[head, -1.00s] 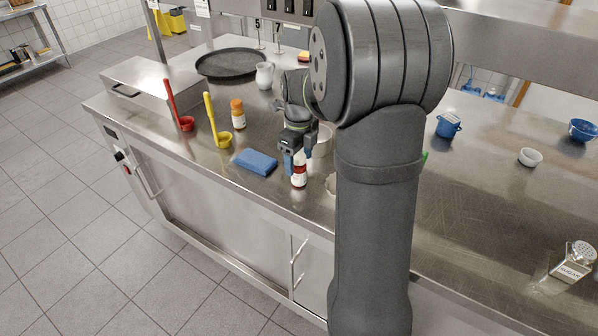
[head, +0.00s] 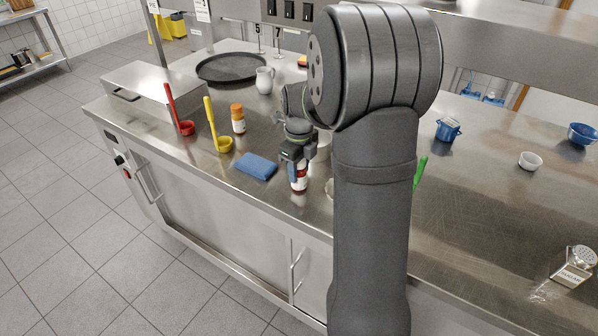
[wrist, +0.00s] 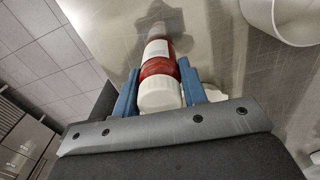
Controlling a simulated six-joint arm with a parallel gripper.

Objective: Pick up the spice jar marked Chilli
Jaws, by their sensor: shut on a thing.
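A small jar (head: 299,184) with red contents and a pale label stands upright near the front edge of the steel counter. In the wrist view the same jar (wrist: 157,66) shows its white lid between two blue fingers. My gripper (head: 296,172) is around the jar's top and shut on it. Its fingers also show in the wrist view (wrist: 158,92). I cannot read the jar's label.
A blue cloth (head: 256,166) lies just left of my gripper. Yellow (head: 223,143) and red (head: 185,127) ladles are farther left. A white bowl (wrist: 296,20) is close by, partly hidden in the head view.

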